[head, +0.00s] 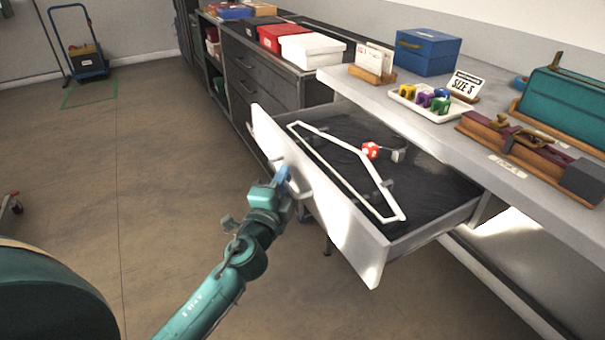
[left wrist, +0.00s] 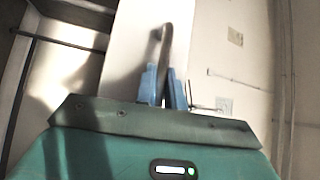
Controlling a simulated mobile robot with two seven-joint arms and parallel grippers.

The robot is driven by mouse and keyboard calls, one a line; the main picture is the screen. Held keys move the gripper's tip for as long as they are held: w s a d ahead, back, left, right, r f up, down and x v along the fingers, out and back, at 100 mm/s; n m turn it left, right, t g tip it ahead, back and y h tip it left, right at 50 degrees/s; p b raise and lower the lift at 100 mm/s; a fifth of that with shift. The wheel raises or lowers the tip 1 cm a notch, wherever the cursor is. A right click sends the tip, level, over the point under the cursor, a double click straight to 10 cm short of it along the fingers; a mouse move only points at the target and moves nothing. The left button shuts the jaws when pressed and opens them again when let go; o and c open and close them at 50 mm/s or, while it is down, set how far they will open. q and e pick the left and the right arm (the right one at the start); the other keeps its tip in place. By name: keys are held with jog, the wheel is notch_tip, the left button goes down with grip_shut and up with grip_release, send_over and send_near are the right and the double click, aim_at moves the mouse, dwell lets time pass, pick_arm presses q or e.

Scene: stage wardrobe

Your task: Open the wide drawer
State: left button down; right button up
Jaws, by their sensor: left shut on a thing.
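The wide drawer (head: 335,210) stands pulled out from under the grey counter. Its white front faces left and its dark-lined inside shows. A white hanger-shaped frame (head: 345,168) and a small red object (head: 370,150) lie in it. My left gripper (head: 283,176) is at the outer face of the drawer front. In the left wrist view its blue fingers (left wrist: 163,88) are shut on the drawer's bar handle (left wrist: 167,50). My right gripper is not in view.
The counter (head: 440,130) holds a blue box (head: 427,51), a white tray (head: 420,105), a size sign (head: 465,84) and a teal case (head: 567,105). Dark cabinets (head: 262,85) stand beyond. The floor left of the drawer is clear. A blue hand truck (head: 85,62) stands far left.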

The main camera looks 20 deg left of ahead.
pick_arm(q)
jog(key=s+a, duration=0.4)
jog(key=s, duration=0.2)
jog(key=shift+a, duration=0.4)
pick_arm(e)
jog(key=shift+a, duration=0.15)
pick_arm(q)
jog(key=c, duration=1.5)
grip_release()
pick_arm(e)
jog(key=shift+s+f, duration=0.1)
